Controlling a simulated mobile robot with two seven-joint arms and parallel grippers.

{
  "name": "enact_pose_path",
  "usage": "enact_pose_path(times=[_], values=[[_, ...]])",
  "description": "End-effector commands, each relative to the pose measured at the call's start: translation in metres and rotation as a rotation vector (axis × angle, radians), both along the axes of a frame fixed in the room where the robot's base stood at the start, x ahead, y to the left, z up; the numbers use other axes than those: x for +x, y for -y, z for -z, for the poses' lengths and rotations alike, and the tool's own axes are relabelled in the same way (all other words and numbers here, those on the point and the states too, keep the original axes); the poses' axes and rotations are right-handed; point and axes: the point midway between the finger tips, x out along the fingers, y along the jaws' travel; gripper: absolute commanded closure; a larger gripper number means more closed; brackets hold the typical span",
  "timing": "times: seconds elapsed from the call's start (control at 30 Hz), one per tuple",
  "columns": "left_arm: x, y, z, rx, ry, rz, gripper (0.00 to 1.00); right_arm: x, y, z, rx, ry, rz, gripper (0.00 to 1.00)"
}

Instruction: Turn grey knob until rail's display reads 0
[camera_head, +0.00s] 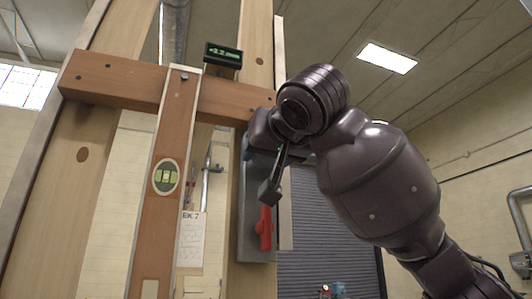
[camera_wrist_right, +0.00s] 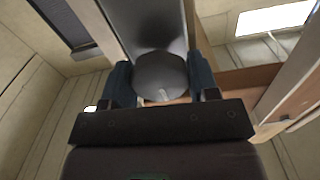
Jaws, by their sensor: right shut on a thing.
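The grey knob (camera_wrist_right: 162,80) is a round, dark grey disc with a small light mark near its lower edge, seen in the right wrist view. My right gripper (camera_wrist_right: 161,84) is shut on it, one blue-grey finger on each side. In the head view my right wrist hides the knob and fingertips. The wooden rail (camera_head: 118,80) runs across wooden uprights. Its small black display (camera_head: 223,55) has green digits that appear to read -2.2 mm. My left gripper is not in view.
A wooden level board (camera_head: 176,130) with a green vial (camera_head: 166,177) stands upright across the rail. A grey housing (camera_head: 250,245) with a red handle (camera_head: 264,228) hangs below my right wrist. A paper sheet (camera_head: 191,240) and a grey shutter (camera_head: 325,265) are behind.

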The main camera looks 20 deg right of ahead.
Motion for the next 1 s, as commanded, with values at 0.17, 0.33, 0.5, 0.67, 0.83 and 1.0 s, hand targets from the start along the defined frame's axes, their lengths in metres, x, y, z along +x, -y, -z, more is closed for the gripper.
enact_pose_path(times=[0.17,0.33,0.5,0.67,0.83,1.0], values=[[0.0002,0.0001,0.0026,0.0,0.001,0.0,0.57,-0.0003,-0.0005,0.0006,-0.124,0.005,-0.001,0.69],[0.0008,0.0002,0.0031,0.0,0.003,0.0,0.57,-0.0004,-0.0006,0.0001,-0.28,0.011,-0.001,0.69],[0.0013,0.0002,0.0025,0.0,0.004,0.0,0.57,-0.0005,-0.0006,-0.0004,-0.442,0.017,-0.001,0.69],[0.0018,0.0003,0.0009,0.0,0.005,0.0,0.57,-0.0006,-0.0005,-0.0008,-0.594,0.022,0.0,0.69],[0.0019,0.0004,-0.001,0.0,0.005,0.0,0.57,-0.0006,-0.001,-0.0009,-0.756,0.028,0.0,0.69],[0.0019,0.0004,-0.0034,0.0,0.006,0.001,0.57,-0.0008,-0.0013,-0.0009,-0.918,0.035,-0.002,0.69]])
